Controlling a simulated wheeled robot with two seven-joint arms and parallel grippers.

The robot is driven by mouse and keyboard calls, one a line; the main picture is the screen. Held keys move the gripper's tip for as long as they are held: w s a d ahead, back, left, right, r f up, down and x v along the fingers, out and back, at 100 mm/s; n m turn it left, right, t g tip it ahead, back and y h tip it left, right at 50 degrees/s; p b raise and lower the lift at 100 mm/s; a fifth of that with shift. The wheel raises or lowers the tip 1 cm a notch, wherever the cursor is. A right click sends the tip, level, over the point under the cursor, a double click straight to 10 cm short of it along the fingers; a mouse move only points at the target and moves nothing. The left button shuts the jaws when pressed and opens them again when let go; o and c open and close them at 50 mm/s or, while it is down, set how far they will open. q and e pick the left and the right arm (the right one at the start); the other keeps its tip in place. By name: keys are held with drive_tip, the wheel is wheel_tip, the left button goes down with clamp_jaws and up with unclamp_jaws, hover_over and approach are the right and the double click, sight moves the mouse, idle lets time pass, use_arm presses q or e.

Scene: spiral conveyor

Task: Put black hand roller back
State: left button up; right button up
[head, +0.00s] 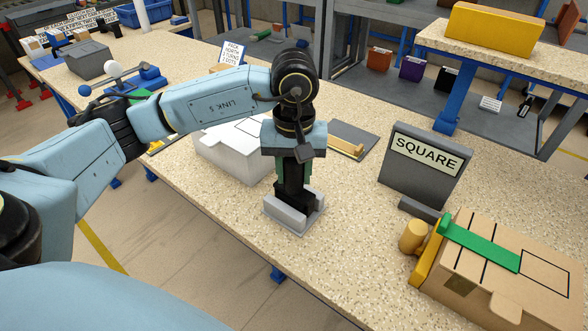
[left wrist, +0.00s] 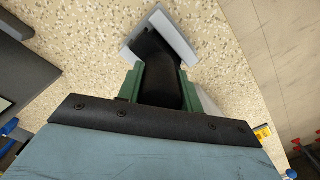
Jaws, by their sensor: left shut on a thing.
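The black hand roller (head: 291,200) is upright, with its lower end between the walls of a small grey holder (head: 295,222) on the speckled table. My left gripper (head: 291,178) is above the holder, pointing down, and is shut on the roller. In the left wrist view, the green fingers of my left gripper (left wrist: 160,88) are on both sides of the black roller (left wrist: 156,62), whose far end overlaps the grey holder (left wrist: 172,30). Whether the roller touches the holder's floor is hidden. My right gripper is not in view.
A white box (head: 228,155) stands close left behind the holder. A grey SQUARE sign (head: 425,185) and a cardboard box (head: 500,285) with green tape stand right. A dark mat (head: 352,138) with a yellow bar lies behind. The table between holder and sign is clear.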

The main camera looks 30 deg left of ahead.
use_arm(q)
drive_tip(key=shift+f, duration=0.2)
drive_tip(key=o, duration=1.3)
drive_tip(key=shift+c, duration=0.2)
drive_tip(key=shift+r, duration=0.15)
wheel_tip(320, 180, up, 13)
drive_tip(key=shift+w+r+p, duration=0.1)
drive_tip(key=shift+r+p, duration=0.05)
drive_tip(key=shift+p, duration=0.25)
